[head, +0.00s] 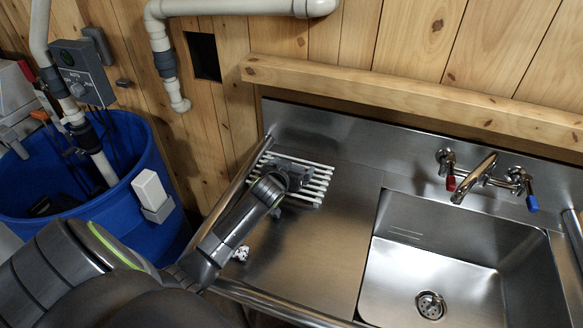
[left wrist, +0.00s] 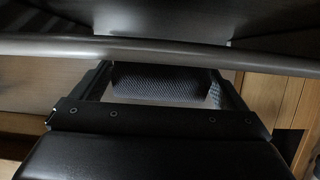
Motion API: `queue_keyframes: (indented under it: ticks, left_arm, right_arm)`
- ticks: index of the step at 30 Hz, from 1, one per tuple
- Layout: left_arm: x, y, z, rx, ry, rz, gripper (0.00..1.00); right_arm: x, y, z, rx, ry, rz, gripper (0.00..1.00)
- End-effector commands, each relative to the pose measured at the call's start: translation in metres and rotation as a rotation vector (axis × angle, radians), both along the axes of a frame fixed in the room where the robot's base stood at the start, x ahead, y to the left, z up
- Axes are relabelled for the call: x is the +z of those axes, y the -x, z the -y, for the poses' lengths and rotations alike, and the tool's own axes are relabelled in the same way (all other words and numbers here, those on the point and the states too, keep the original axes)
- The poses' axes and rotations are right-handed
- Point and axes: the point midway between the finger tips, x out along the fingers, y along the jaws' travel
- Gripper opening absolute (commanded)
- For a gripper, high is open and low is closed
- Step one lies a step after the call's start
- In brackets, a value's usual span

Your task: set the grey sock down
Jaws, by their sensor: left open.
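My left gripper (head: 298,184) is over the white slatted rack (head: 316,172) on the steel drainboard, at the back left of the sink. Its jaws are open, and its body hides part of the rack. In the left wrist view, a dark grey, finely textured surface (left wrist: 165,85) shows between the finger sides. I cannot tell whether this is the grey sock or part of the gripper. No grey sock can be made out clearly in the head view. My right gripper is in neither view.
A blue bin (head: 150,222) stands at the left. A wooden ledge (head: 400,95) runs along the wall.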

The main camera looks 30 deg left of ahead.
Motion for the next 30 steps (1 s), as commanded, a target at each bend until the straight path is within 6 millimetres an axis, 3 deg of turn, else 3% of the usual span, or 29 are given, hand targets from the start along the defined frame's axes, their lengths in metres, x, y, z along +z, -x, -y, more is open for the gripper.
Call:
queue_keyframes:
  ticks: [8, 24, 30]
  left_arm:
    - [0.007, 0.012, 0.003, 0.0, 0.0, 0.0, 0.94]
    - [0.038, 0.084, 0.02, 0.0, 0.0, 0.001, 0.94]
    - [0.046, 0.102, 0.024, 0.001, 0.0, 0.0, 0.94]
  right_arm:
    - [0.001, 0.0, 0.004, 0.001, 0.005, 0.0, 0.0]
    - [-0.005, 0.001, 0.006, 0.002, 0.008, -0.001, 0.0]
    - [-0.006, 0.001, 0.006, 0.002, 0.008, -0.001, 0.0]
